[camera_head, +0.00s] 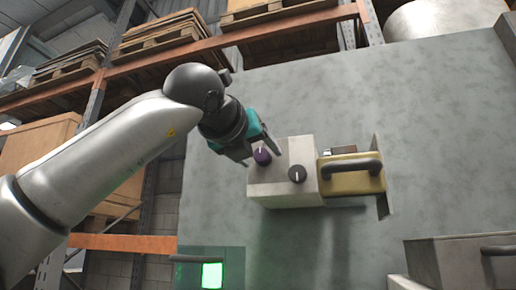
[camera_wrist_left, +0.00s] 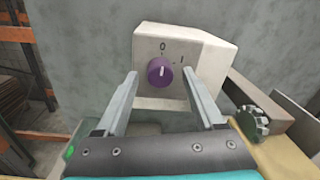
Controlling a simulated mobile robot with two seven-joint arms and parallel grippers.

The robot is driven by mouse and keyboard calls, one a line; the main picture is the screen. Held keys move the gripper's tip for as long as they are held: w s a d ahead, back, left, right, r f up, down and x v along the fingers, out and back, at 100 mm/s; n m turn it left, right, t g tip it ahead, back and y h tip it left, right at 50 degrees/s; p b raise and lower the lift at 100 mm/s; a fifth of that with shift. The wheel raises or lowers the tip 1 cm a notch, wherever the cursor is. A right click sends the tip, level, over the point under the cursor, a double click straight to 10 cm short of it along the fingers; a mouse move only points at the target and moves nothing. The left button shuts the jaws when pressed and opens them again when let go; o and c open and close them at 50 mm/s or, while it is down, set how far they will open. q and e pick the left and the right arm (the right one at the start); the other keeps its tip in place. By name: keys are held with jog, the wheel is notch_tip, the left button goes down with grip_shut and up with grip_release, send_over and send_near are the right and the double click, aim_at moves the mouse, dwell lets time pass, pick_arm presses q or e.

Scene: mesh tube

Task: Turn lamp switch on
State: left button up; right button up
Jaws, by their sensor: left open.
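A purple round knob (camera_head: 262,156) sits on a pale box (camera_head: 288,195) on the grey wall panel. In the left wrist view the purple knob (camera_wrist_left: 160,71) is on the pale box's face (camera_wrist_left: 207,75), under the marks 0 and I. A short white line on the knob points up, about toward the 0. My left gripper (camera_wrist_left: 160,76) is open, its two fingers on either side of the knob. I cannot tell whether they touch it. The left gripper (camera_head: 257,147) also shows beside the box in the head view. My right gripper is not in view.
A yellow block with a dark handle (camera_head: 350,168) adjoins the box's right side. A lit green square (camera_head: 212,275) is below, and a grey box with a handle (camera_head: 462,262) is at lower right. Shelving stands behind left.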

pick_arm(q)
grip_shut()
dwell(0.6)
